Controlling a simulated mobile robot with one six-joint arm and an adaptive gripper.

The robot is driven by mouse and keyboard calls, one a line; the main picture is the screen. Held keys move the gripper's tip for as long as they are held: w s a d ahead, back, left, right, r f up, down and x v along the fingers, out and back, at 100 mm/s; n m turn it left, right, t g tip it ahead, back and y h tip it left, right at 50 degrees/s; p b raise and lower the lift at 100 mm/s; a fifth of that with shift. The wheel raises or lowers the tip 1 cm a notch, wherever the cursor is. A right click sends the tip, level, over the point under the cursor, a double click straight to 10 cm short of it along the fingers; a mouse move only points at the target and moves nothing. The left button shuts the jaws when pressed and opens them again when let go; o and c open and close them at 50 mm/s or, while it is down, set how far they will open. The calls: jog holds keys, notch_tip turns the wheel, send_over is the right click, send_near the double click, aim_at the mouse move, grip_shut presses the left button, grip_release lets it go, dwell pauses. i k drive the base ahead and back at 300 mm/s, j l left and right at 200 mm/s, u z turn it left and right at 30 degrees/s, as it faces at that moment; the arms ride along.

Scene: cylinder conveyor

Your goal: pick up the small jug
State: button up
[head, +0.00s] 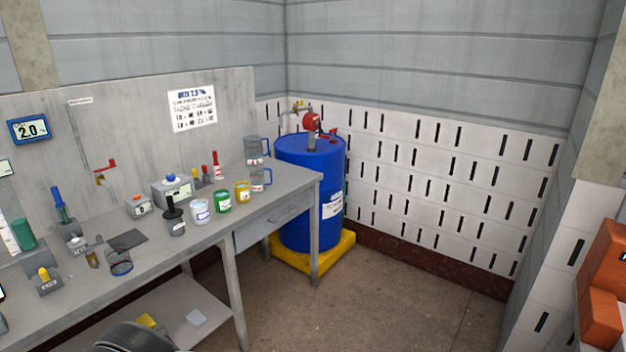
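Two clear jugs with blue handles stand at the right end of the grey workbench (285,192). The nearer one (257,180) looks shorter and seems to be the small jug. The other jug (253,147) looks taller and shows just above and behind it. Their outlines meet in the picture, and I cannot tell whether they touch.
Yellow (242,192), green (222,202) and white (200,212) pots stand in a row left of the jugs. A blue drum (305,190) with a red-fitted pump stands on a yellow base (342,248) behind the bench end. The floor (390,310) to the right is clear.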

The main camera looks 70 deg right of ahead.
aim_at(257, 183)
jog(key=z, duration=2)
jog(key=i, duration=0.25)
